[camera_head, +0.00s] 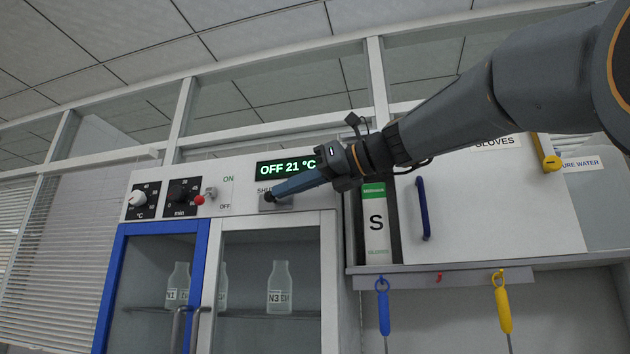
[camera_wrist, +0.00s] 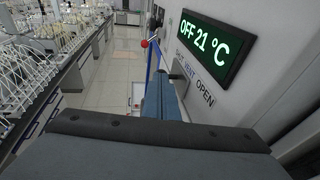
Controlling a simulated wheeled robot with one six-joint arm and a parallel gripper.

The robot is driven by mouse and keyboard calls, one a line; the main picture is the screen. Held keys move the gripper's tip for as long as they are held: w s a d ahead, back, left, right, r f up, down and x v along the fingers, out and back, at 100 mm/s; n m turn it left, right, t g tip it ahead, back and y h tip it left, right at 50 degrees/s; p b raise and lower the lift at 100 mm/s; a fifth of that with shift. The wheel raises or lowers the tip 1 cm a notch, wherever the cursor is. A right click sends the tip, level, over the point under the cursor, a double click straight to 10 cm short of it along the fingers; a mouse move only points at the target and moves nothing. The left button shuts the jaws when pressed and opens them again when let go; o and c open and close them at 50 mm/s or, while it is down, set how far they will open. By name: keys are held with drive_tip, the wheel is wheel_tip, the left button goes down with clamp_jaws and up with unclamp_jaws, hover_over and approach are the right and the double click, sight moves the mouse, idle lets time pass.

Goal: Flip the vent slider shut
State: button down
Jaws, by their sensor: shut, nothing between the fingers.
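The vent slider's grey plate (camera_head: 282,206) is on the white control panel under the green display, mostly behind my gripper. In the wrist view the label "SHUT VENT OPEN" (camera_wrist: 196,75) runs beside a small grey part of the slider (camera_wrist: 178,80). My gripper (camera_head: 272,196) is shut and empty, its blue-grey fingers reaching left across the panel to the slider's front. In the wrist view the fingers (camera_wrist: 161,92) lie close along the panel. A dark end shows at the fingertips; I cannot tell whether they touch the slider, nor its position.
The display (camera_head: 287,167) reads OFF 21 °C. Left of the slider are a red-tipped toggle switch (camera_head: 203,197) and two dials (camera_head: 182,192). Below are a blue-framed door (camera_head: 112,285) and a glass door with bottles (camera_head: 279,288). A gloves box (camera_head: 375,222) stands to the right.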

drive_tip(key=b+v, duration=0.2)
drive_tip(key=v, duration=1.2)
idle(0.5)
